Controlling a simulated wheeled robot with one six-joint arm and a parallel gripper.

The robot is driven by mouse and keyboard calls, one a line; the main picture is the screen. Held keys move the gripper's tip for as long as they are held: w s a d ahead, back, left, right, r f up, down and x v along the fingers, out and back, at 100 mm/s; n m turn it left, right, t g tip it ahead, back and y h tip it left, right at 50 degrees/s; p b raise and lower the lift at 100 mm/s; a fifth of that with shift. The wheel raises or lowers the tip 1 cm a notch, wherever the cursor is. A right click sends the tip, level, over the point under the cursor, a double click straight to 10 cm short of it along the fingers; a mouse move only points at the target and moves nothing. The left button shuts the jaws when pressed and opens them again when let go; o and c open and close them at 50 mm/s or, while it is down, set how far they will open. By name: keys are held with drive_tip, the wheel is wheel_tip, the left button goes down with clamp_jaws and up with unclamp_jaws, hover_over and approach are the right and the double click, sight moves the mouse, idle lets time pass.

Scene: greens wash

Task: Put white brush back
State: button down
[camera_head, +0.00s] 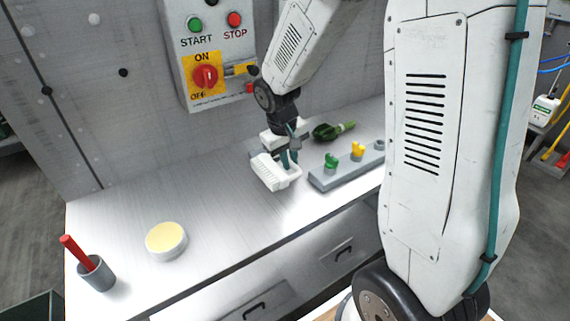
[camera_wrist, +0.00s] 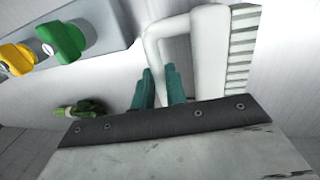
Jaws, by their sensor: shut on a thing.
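The white brush (camera_head: 272,173) has a loop handle and a ribbed bristle side. My gripper (camera_head: 289,160) is shut on its handle, over the steel counter just left of the grey block with knobs. In the wrist view, the teal fingers of my gripper (camera_wrist: 160,88) are at the handle of the white brush (camera_wrist: 208,50), and the bristles show at the right. Whether the brush touches the counter I cannot tell.
A grey block (camera_head: 322,182) carries a green and a yellow knob. A dark green vegetable (camera_head: 335,131) lies behind it. A round cream-topped pad (camera_head: 166,240) and a grey cup (camera_head: 96,274) with a red stick stand at the left. The counter (camera_head: 215,215) between is clear.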

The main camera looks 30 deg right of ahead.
drive_tip(key=shift+f, duration=1.7)
drive_tip(key=shift+f, duration=0.1)
drive_tip(key=c, duration=1.4)
unclamp_jaws()
drive_tip(key=shift+c, duration=0.2)
